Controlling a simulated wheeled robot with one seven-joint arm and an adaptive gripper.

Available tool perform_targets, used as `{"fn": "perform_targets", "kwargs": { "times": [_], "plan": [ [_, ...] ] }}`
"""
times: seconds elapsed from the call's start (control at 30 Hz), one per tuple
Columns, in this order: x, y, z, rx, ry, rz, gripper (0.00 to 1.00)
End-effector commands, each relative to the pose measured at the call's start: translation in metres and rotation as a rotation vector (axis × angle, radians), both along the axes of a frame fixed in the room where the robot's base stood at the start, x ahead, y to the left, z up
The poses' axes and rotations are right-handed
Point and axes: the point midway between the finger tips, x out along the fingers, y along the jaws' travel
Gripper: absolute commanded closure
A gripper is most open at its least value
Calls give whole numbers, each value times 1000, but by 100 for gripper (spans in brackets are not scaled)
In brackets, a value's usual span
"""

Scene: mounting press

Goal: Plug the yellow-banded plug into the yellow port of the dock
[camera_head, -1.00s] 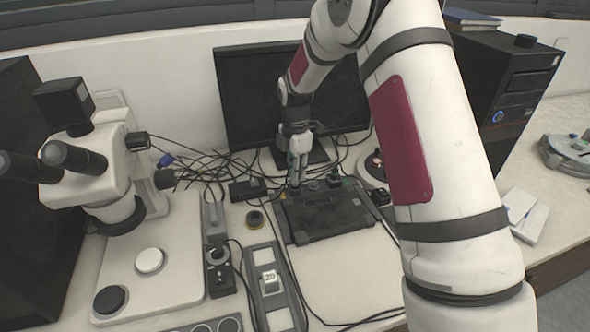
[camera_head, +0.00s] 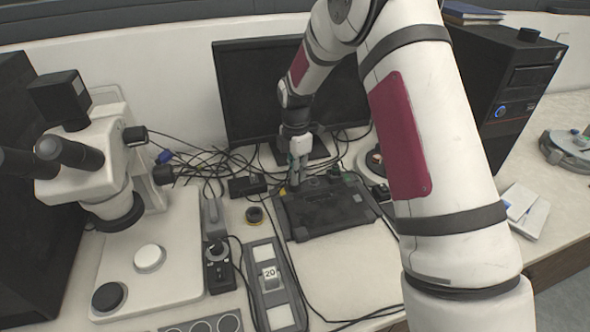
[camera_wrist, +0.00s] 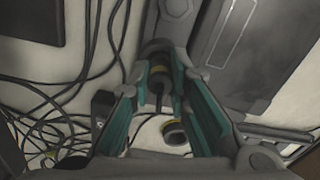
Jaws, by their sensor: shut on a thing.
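My gripper (camera_head: 296,182) is low at the back left corner of the black dock (camera_head: 330,222). In the wrist view my gripper (camera_wrist: 165,100) has its teal-padded fingers shut on a dark plug (camera_wrist: 160,78) with a yellowish band. A dark cable runs from the plug. The dock's grey body (camera_wrist: 245,50) appears to fill the upper right of the wrist view.
A microscope (camera_head: 95,165) stands left, a PC tower (camera_head: 515,85) right. The table before the dock is mostly clear.

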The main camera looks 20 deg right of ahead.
Motion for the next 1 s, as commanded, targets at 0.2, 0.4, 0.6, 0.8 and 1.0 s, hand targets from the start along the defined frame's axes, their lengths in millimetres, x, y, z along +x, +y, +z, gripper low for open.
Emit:
{"fn": "perform_targets", "kwargs": {
  "times": [0.2,0.4,0.6,0.8,1.0],
  "plan": [
    [0,0,-3,0,-1,0,100],
    [0,0,-3,0,-1,0,100],
    [0,0,-4,0,-1,0,100],
    [0,0,-7,0,-1,0,100],
    [0,0,-9,1,-1,0,81]
  ]
}}
